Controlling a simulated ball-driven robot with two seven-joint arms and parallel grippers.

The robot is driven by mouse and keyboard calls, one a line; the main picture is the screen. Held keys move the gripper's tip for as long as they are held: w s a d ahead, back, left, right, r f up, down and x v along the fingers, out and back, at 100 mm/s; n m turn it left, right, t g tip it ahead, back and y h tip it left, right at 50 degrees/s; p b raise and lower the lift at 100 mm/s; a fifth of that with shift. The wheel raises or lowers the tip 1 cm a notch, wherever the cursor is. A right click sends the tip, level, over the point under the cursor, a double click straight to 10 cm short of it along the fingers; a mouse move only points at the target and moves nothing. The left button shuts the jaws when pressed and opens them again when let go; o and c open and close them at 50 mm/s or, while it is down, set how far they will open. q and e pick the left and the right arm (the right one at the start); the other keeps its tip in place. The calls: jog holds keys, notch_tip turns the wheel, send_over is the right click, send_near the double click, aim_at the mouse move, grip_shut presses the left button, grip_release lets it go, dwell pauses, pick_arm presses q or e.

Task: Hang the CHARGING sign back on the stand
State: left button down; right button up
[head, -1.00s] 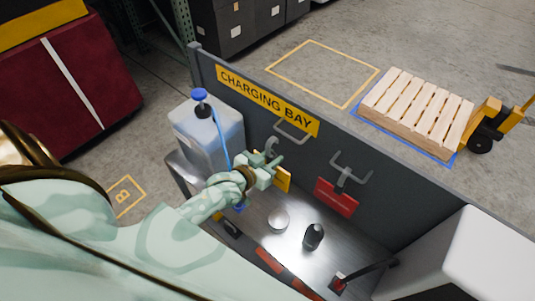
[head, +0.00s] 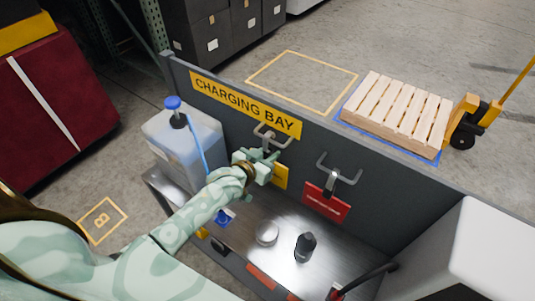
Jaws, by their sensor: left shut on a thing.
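A yellow sign (head: 281,176) shows partly behind my left gripper (head: 268,163), in front of the dark grey CHARGING BAY stand panel (head: 226,100). The gripper is shut on the yellow sign. Any lettering on it is hidden. The sign's grey hook (head: 267,143) rises above the gripper and overlaps the left bracket (head: 286,143) on the panel. I cannot tell whether the hook rests on the bracket. A red sign (head: 327,203) hangs from the right bracket (head: 348,178). My right gripper is not in view.
A jug with a blue cap (head: 183,140) stands left of my gripper. A white box (head: 480,250) fills the right. A wooden pallet (head: 398,113) lies behind the panel.

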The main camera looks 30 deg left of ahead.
pick_arm(q)
jog(key=shift+f, duration=0.3)
jog(key=c, duration=1.1)
grip_release()
jog(key=p+v, duration=0.3)
jog(key=v, duration=1.3)
jog(key=shift+s+p, duration=0.2)
jog(key=shift+p, duration=0.1)
jog(key=shift+f, duration=0.15)
